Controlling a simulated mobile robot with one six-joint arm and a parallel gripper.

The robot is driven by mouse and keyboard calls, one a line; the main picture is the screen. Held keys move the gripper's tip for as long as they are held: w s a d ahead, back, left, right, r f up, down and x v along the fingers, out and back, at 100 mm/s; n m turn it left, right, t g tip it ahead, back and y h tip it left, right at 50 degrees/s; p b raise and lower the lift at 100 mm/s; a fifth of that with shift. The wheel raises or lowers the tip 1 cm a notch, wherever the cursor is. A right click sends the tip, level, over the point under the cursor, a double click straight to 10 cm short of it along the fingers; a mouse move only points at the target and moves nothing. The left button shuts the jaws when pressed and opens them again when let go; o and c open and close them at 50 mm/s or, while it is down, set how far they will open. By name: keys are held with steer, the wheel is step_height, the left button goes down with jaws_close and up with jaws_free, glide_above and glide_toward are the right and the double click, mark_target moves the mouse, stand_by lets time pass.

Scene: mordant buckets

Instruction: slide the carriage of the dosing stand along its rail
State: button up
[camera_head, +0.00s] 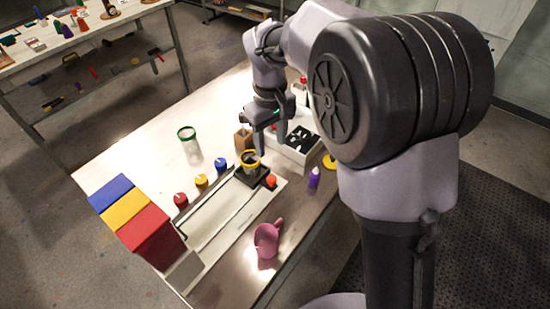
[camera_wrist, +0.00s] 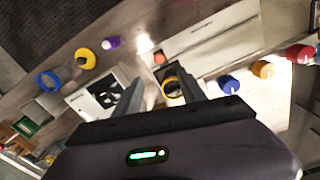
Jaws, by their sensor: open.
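The dosing stand has a long pale base plate (camera_head: 228,222) with a rail (camera_head: 222,208) along it. Its dark carriage (camera_head: 253,177) stands at the rail's far right end. The carriage carries a yellow-rimmed cup (camera_head: 250,158) and has an orange-red knob (camera_head: 271,181) on its side. My gripper (camera_head: 271,153) is open just above and behind the carriage. In the wrist view, the yellow-rimmed cup (camera_wrist: 172,86) shows between the fingers of my gripper (camera_wrist: 155,88), nearer the right finger. The knob (camera_wrist: 159,58) lies beyond the fingertips. I cannot tell whether a finger touches the carriage.
Red (camera_head: 180,199), yellow (camera_head: 201,181) and blue (camera_head: 220,164) pots line the stand. A pink jug (camera_head: 267,241) and purple bottle (camera_head: 314,178) stand in front. Coloured boxes (camera_head: 126,208) are at left.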

mark_target(272, 178)
step_height(272, 178, down, 14)
steer(key=b, duration=0.4)
steer(key=shift+w+f, duration=0.1)
steer(key=shift+f, duration=0.15)
jaws_close()
stand_by(0.8)
